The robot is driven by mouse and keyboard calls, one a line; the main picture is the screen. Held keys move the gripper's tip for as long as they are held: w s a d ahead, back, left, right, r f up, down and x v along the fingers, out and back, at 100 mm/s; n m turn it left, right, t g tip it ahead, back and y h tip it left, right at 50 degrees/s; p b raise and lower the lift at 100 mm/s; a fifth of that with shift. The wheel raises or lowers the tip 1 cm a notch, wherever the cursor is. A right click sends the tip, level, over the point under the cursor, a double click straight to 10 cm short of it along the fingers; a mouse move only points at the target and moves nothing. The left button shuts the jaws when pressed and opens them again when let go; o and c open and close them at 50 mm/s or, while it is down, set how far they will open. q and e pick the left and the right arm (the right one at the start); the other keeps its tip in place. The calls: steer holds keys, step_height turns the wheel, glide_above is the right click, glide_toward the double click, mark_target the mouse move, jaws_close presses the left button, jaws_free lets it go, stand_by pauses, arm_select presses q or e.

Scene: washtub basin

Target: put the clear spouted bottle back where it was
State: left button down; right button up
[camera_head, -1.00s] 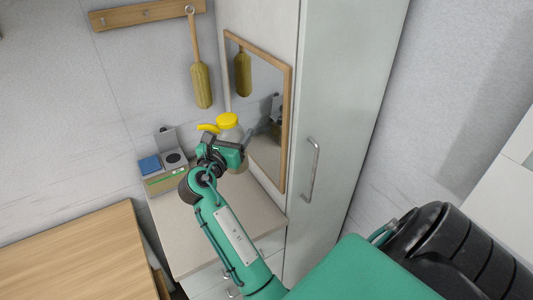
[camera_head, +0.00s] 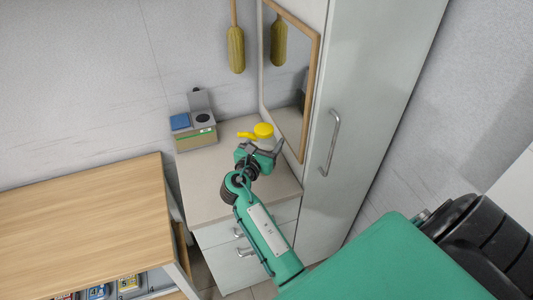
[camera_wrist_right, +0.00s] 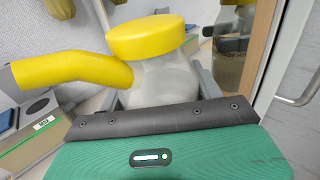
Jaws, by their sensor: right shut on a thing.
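The clear spouted bottle (camera_wrist_right: 160,82) has a yellow cap and a yellow spout that points left in the right wrist view. In the head view its yellow cap (camera_head: 263,130) shows above my right gripper (camera_head: 262,152), over the beige counter (camera_head: 205,200) beside the mirror. My right gripper is shut on the bottle, with a finger on each side of it. The bottle looks close to upright. Its base is hidden, so I cannot tell whether it touches the counter. My left gripper is not in view.
A box (camera_head: 195,138) with a blue item and a grey lidded part stands at the counter's back left. A wood-framed mirror (camera_head: 290,85) and a tall cabinet (camera_head: 365,110) border the right. A wooden table (camera_head: 80,210) is at left. The counter's front left is clear.

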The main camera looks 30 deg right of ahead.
steer(key=shift+f, duration=0.65)
step_height(320, 180, down, 4)
steer(key=shift+f, duration=0.15)
steer(key=o, duration=1.2)
